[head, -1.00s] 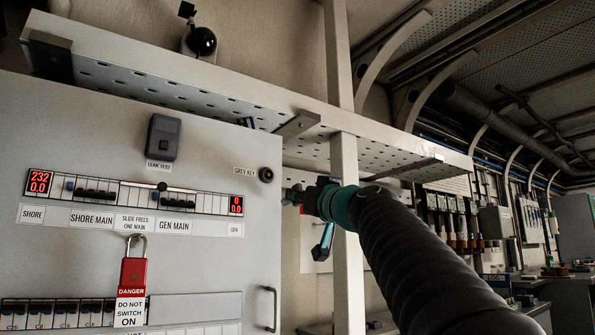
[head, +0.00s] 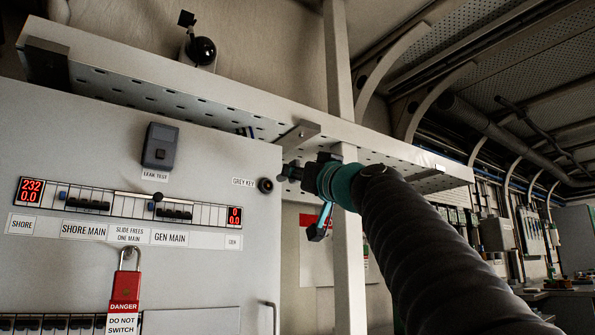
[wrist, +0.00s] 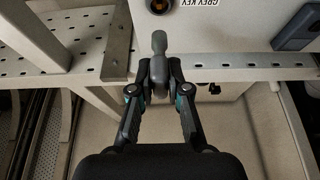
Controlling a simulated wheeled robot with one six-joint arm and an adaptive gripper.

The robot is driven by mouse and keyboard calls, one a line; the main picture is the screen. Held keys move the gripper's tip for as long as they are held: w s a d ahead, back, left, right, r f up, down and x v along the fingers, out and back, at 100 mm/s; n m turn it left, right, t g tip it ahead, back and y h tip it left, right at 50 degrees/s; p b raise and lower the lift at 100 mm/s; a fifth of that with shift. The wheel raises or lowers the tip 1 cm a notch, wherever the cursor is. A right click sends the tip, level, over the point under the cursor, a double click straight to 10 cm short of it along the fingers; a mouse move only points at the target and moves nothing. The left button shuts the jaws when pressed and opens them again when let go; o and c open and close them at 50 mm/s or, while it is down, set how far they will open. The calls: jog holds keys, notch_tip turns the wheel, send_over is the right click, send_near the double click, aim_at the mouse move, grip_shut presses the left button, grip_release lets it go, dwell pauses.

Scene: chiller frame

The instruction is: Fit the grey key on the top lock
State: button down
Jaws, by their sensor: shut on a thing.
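My gripper (wrist: 159,82) is shut on the grey key (wrist: 159,43), whose rounded grey end points away from the fingers towards the panel. The top lock (wrist: 159,4) is a dark round socket in the white panel, partly cut off at the wrist view's top edge, beside an upside-down GREY KEY label. In the head view the lock (head: 265,185) sits near the panel's right edge. My gripper (head: 291,172) is just right of it in that picture. The key is apart from the lock in the wrist view. The key is hard to make out in the head view.
A perforated shelf (head: 240,112) with a bracket (head: 298,136) runs above the panel, close to my gripper. A white upright post (head: 347,265) stands behind my arm. A red padlock (head: 125,286) hangs lower left on the panel (head: 190,270).

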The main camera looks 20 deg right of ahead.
aim_at(282, 180)
jog(key=shift+w+a+p, duration=0.25)
jog(key=shift+w+p, duration=0.05)
jog(key=shift+w, duration=0.35)
jog(key=shift+w+a+p, duration=0.2)
jog(key=shift+w+p, duration=0.05)
jog(key=shift+w, duration=0.4)
jog(key=shift+w+a+p, duration=0.25)
jog(key=shift+w+p, duration=0.05)
jog(key=shift+w, duration=0.35)
jog(key=shift+w+a, duration=0.1)
jog(key=shift+w, duration=0.35)
jog(key=shift+f+b, duration=0.3)
jog(key=shift+f, duration=0.05)
jog(key=shift+r, duration=0.15)
dwell(0.8)
jog(key=shift+w+a, duration=0.2)
jog(key=shift+w, duration=0.3)
jog(key=c, duration=1.1)
grip_release()
jog(key=shift+o, duration=0.2)
